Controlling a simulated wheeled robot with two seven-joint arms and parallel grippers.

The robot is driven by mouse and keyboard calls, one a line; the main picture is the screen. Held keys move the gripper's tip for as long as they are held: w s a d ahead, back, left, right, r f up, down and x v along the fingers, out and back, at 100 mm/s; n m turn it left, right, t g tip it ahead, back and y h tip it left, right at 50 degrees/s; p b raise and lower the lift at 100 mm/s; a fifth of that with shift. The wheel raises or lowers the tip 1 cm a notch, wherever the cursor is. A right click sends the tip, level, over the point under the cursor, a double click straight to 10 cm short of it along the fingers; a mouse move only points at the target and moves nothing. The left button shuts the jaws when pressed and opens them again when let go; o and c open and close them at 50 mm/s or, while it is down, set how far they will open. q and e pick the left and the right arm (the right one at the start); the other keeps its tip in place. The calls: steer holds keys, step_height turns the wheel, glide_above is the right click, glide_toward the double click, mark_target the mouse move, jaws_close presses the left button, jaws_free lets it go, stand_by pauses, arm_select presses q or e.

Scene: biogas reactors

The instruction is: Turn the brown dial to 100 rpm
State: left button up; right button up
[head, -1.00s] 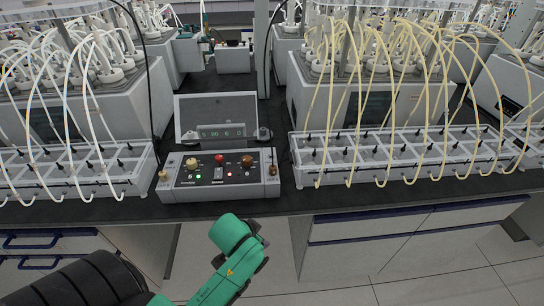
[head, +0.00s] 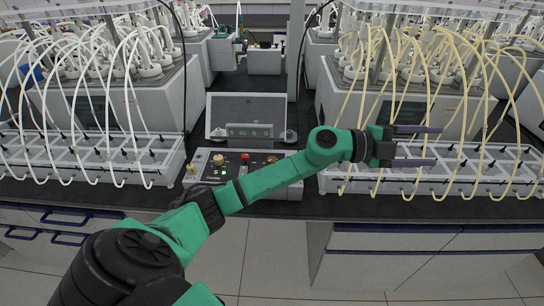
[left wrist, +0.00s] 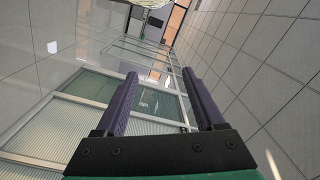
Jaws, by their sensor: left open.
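The control box (head: 203,174) stands near the bench's front edge in the head view, its lower middle hidden behind my left arm. The brown dial (head: 271,159) is on the box's right side, just above my arm. A tan dial (head: 219,160) is on the left and a red button (head: 245,157) between them. My left gripper (head: 438,146) is open and empty, to the right of the box, in front of the right-hand white rack. Its two purple fingers show apart in the left wrist view (left wrist: 165,85), with no dial between them. My right gripper is not in view.
A display unit (head: 246,108) stands behind the box. White racks with tubes stand on the left (head: 85,182) and right (head: 470,186), near the gripper. Reactors with many hoses rise behind. Drawers are below the bench.

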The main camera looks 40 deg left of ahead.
arm_select(q)
steer(key=w+a+f+m+g+y, duration=0.1)
steer(key=a+f+m+g+y, duration=0.1)
steer(key=a+f+g+y, duration=0.15)
steer(key=n+g+y, duration=0.7)
steer(key=n+y, duration=0.1)
steer(key=y, duration=0.3)
glide_toward(272, 159)
steer(key=f+p, duration=0.1)
steer(key=f, duration=0.3)
steer(key=f+p, duration=0.1)
steer(key=f, duration=0.3)
steer(key=shift+w+a, duration=0.15)
steer(key=shift+w, duration=0.1)
steer(key=shift+w+f, duration=0.1)
steer(key=shift+f, duration=0.3)
jaws_close()
